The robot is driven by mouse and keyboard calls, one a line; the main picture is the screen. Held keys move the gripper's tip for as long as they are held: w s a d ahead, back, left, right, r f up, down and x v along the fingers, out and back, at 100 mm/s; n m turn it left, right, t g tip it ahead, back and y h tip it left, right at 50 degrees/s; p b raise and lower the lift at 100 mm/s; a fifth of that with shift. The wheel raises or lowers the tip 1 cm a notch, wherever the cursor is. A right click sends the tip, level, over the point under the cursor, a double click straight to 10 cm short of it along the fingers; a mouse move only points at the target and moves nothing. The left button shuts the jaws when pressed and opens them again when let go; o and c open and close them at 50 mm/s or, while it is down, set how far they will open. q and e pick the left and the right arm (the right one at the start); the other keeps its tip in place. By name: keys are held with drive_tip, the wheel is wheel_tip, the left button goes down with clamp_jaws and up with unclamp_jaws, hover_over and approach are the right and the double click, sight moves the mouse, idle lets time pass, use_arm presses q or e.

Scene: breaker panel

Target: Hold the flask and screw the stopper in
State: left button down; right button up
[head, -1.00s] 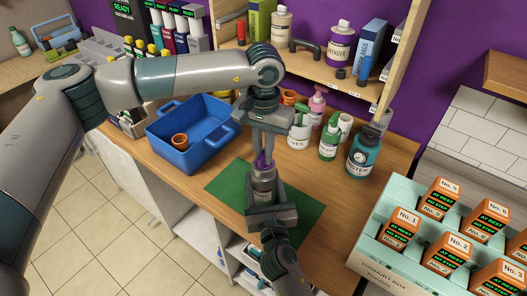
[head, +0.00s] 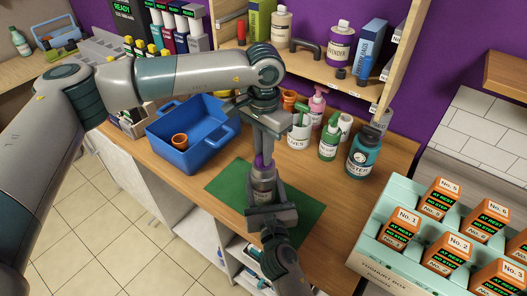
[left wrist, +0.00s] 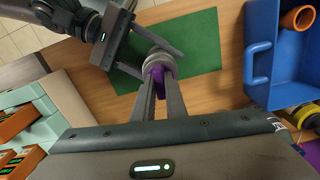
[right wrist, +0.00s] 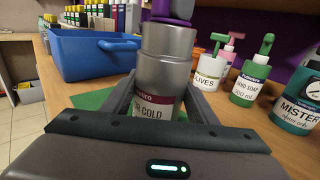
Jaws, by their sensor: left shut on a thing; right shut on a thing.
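The grey metal flask (head: 263,187) stands upright over the green mat (head: 225,183); its dark red label shows in the right wrist view (right wrist: 157,100). My right gripper (head: 268,208) is shut on the flask's body from the near side. The purple stopper (head: 260,162) sits at the flask's mouth and also shows in the left wrist view (left wrist: 155,72). My left gripper (head: 260,155) points down from above and is shut on the stopper. I cannot tell how deep the stopper sits in the neck.
A blue tub (head: 190,150) with a terracotta pot (head: 180,141) stands left of the mat. Several bottles, including a teal mister (head: 363,155), stand behind to the right. A mint box (head: 365,250) of orange cartons is at the right. Bare wood lies right of the mat.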

use_arm(q)
drive_tip(key=shift+d, duration=0.1)
drive_tip(key=shift+m, duration=1.7)
drive_tip(key=c, duration=1.7)
unclamp_jaws()
drive_tip(key=shift+r, duration=0.1)
drive_tip(key=shift+r, duration=2.95)
drive_tip(key=shift+c, duration=0.2)
